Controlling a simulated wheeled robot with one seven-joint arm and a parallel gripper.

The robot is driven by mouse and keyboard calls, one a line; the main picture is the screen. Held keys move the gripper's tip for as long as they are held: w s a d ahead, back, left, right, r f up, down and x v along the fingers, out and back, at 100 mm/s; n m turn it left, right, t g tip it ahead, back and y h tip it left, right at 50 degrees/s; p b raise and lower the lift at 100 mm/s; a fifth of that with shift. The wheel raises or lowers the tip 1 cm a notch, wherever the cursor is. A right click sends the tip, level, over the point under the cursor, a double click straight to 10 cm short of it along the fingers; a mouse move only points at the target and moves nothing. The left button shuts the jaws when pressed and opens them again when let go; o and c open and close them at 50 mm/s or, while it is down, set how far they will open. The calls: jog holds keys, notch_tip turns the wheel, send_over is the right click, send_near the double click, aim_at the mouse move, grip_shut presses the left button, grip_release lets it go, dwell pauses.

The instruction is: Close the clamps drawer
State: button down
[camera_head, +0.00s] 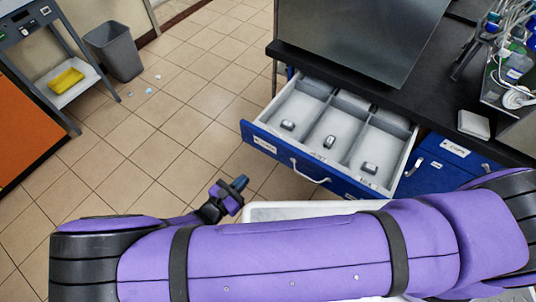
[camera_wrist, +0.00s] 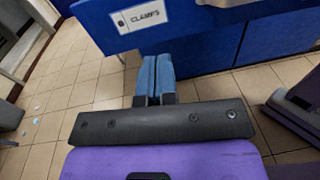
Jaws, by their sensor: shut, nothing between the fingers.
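The clamps drawer (camera_head: 258,128) is blue-fronted and pulled well out from under the black bench in the head view. Its open inside has light grey compartments, with a small clamp in each of three front ones. A white handle (camera_head: 310,173) is on its front. In the wrist view its front panel (camera_wrist: 180,22) bears a label reading CLAMPS (camera_wrist: 139,17). My gripper (camera_head: 240,183) is in front of the drawer's left part, apart from the handle. In the wrist view the blue fingers (camera_wrist: 155,62) are together and empty, close to the panel's lower edge; contact cannot be told.
A black bench top (camera_head: 400,92) with a metal-sided unit (camera_head: 350,35) stands above the drawer. A second blue drawer (camera_head: 432,170) is shut at right. A white tray edge (camera_head: 290,209) lies behind my arm. A grey bin (camera_head: 114,50) stands far left. The tiled floor between is mostly clear.

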notch_tip(320, 180, down, 2)
jog(key=s+n+t, duration=0.1)
jog(key=n+t, duration=0.1)
send_near(272, 150)
jog(key=shift+y, duration=0.4)
jog(key=x, duration=0.7)
jog(key=shift+w+d+r, duration=0.15)
jog(key=shift+d+r, duration=0.15)
jog(key=shift+r, duration=0.05)
